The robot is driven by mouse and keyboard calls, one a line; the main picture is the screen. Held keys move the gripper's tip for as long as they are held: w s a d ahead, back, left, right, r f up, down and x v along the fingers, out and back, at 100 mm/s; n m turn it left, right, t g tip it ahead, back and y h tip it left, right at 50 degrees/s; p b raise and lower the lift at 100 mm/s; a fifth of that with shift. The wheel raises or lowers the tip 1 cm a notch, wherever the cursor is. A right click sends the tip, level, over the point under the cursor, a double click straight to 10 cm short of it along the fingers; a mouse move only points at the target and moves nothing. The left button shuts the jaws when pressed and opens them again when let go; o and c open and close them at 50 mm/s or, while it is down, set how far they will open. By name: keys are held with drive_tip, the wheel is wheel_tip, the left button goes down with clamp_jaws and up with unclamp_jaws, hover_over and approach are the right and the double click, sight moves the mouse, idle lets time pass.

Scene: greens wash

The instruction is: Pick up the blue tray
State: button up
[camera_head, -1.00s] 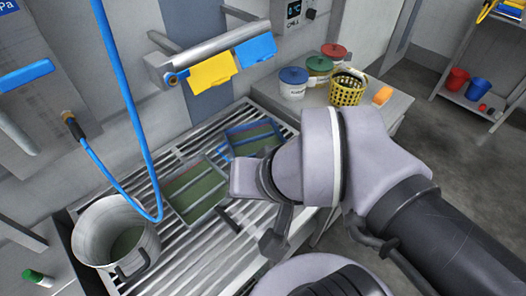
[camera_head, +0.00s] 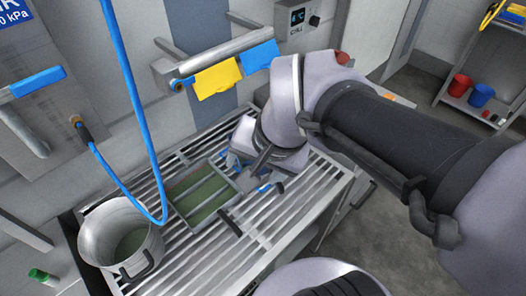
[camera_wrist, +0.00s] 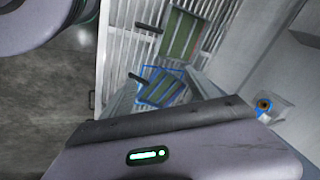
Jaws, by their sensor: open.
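The blue tray (camera_wrist: 167,70), with a blue rim and green strips inside, lies on the slatted metal counter. In the head view my arm hides most of it, and only bits of blue (camera_head: 222,154) show around my gripper (camera_head: 249,172). In the wrist view my gripper (camera_wrist: 160,92) is open, with a grey finger on each side of the blue tray. I cannot tell whether the fingers touch it.
A grey tray (camera_head: 233,204) with green strips lies close to the left of the blue tray. A metal pot (camera_head: 92,240) stands further left, with a blue hose (camera_head: 143,120) hanging above. Yellow (camera_head: 216,76) and blue cloths hang on a rail behind.

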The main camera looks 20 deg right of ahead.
drive_tip(key=o, duration=0.6)
drive_tip(key=w+d+f+m+g, duration=0.1)
drive_tip(key=w+d+m, duration=0.1)
drive_tip(key=w, duration=0.1)
drive_tip(key=w+d+f+m+p, duration=0.1)
drive_tip(key=w+d, duration=0.1)
drive_tip(key=w, duration=0.1)
drive_tip(key=w+d+f+m+g+p, duration=0.1)
drive_tip(key=w+d+m, duration=0.1)
drive_tip(key=w, duration=0.1)
drive_tip(key=shift+w+d+f+m+g+h, duration=0.1)
drive_tip(key=shift+d+f+m+g+h, duration=0.05)
drive_tip(key=shift+f+m+g+h, duration=0.2)
drive_tip(key=shift+c, duration=0.2)
drive_tip(key=w+d+f+m+b, duration=0.1)
drive_tip(key=d+f, duration=0.1)
drive_tip(key=f, duration=0.4)
drive_tip(key=w+d+f+m+g+b, duration=0.1)
drive_tip(key=w+d+f+m, duration=0.1)
drive_tip(key=f, duration=0.5)
drive_tip(key=w+d+f+m+g+b, duration=0.1)
drive_tip(key=d+f+m, duration=0.1)
drive_tip(key=f, duration=0.5)
drive_tip(key=shift+w+h+b, duration=0.2)
drive_tip(key=shift+h+b, duration=0.05)
drive_tip(key=shift+b, duration=0.1)
wheel_tip(320, 180, down, 6)
drive_tip(key=b, duration=0.3)
drive_tip(key=shift+w+d, duration=0.1)
drive_tip(key=shift+r, duration=0.1)
